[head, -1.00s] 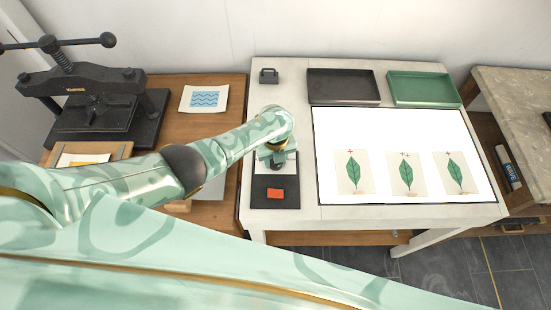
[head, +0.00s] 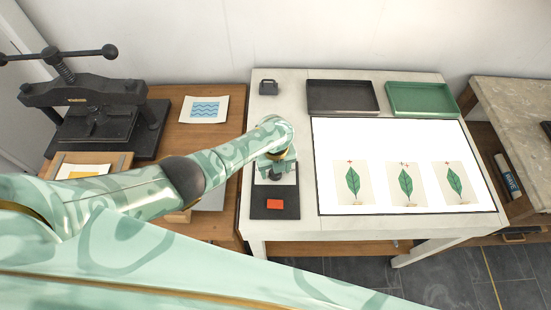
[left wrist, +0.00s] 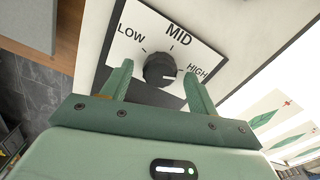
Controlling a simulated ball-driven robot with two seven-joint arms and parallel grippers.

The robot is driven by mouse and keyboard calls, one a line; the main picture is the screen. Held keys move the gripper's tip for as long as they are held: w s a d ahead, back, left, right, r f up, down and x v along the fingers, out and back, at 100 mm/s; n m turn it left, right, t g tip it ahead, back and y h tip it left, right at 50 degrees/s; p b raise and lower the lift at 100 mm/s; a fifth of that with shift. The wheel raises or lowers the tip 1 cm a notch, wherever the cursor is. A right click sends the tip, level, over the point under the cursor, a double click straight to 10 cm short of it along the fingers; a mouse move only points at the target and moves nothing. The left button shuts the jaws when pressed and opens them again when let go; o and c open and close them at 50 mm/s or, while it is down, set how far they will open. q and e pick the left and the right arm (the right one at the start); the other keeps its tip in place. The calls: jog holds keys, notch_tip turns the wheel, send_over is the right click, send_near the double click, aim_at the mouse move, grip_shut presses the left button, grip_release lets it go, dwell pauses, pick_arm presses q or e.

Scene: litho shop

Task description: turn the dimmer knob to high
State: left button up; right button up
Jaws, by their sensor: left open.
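The black dimmer knob (left wrist: 160,70) shows in the left wrist view on a white dial plate (left wrist: 150,25) marked LOW, MID and HIGH. A pale mark on the knob points to the right, toward the HIGH side. My left gripper (left wrist: 159,68) is open, with one finger on each side of the knob. I cannot tell whether either finger touches it. In the head view my left gripper (head: 276,168) is over the dark dimmer panel (head: 262,213) and hides the knob. My right gripper is not in view.
A red switch (head: 274,203) is on the near part of the panel. The lit light table (head: 400,138) with leaf prints is to the right. A black tray (head: 342,96) and green tray (head: 422,98) are behind it. A black press (head: 85,110) stands at left.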

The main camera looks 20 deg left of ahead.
pick_arm(q)
notch_tip(320, 180, up, 16)
jog(key=p, duration=0.7)
jog(key=shift+f, duration=0.15)
